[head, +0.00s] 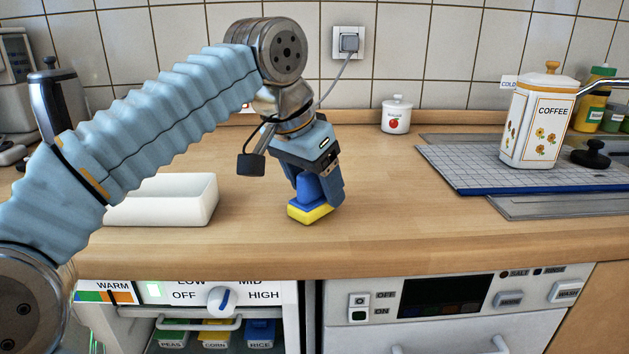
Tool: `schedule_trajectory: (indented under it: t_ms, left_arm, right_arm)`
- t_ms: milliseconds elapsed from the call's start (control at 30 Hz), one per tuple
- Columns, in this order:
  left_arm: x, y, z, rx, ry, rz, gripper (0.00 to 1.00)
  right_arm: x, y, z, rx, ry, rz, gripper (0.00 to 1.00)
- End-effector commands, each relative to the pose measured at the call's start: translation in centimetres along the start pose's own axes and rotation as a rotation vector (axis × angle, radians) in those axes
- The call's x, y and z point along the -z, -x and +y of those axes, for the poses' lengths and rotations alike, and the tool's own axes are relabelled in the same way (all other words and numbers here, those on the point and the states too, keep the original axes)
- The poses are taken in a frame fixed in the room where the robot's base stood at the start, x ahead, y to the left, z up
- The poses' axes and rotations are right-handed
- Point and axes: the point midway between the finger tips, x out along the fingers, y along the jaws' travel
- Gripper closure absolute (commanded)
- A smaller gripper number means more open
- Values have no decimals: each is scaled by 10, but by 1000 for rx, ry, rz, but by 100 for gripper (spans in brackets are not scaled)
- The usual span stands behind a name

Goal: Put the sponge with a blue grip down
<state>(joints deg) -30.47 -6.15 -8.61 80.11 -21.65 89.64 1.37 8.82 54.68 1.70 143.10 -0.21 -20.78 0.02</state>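The sponge (310,214) has a yellow pad below and a blue grip on top. My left gripper (318,188) points down with its fingers on both sides of the blue grip, shut on it. The sponge is at the wooden counter (400,225), near its front part, slightly tilted. I cannot tell whether its pad touches the wood. My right gripper is not in view.
A white open tray (165,212) stands left of the sponge, partly behind my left arm. A coffee canister (538,120) stands on a blue-edged gridded board (475,172) at right. A small lidded sugar jar (396,117) stands behind. The counter between sponge and board is clear.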

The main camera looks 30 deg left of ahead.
Motion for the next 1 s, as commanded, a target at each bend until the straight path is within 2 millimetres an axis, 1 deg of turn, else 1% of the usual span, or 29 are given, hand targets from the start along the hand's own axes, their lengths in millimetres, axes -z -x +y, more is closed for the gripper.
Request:
schedule_trajectory:
  t_ms: [267, 367, 467, 700, 800, 867, 1000]
  left_arm:
    - [0, 1, 0, 0, 0, 0, 27]
    - [2, 6, 0, 0, -1, 2, 27]
    - [3, 21, 0, 0, 0, 3, 27]
    - [4, 78, 0, -1, 1, 3, 27]
    - [3, 99, 0, -1, 1, 3, 27]
    - [3, 105, 0, 1, 1, 3, 27]
    - [2, 119, 0, 0, -1, 1, 27]
  right_arm:
    - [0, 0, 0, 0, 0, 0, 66]
    - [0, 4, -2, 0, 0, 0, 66]
    - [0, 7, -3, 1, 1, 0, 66]
    - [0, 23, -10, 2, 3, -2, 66]
    - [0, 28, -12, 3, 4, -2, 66]
    - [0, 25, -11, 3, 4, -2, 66]
    - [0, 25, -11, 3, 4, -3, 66]
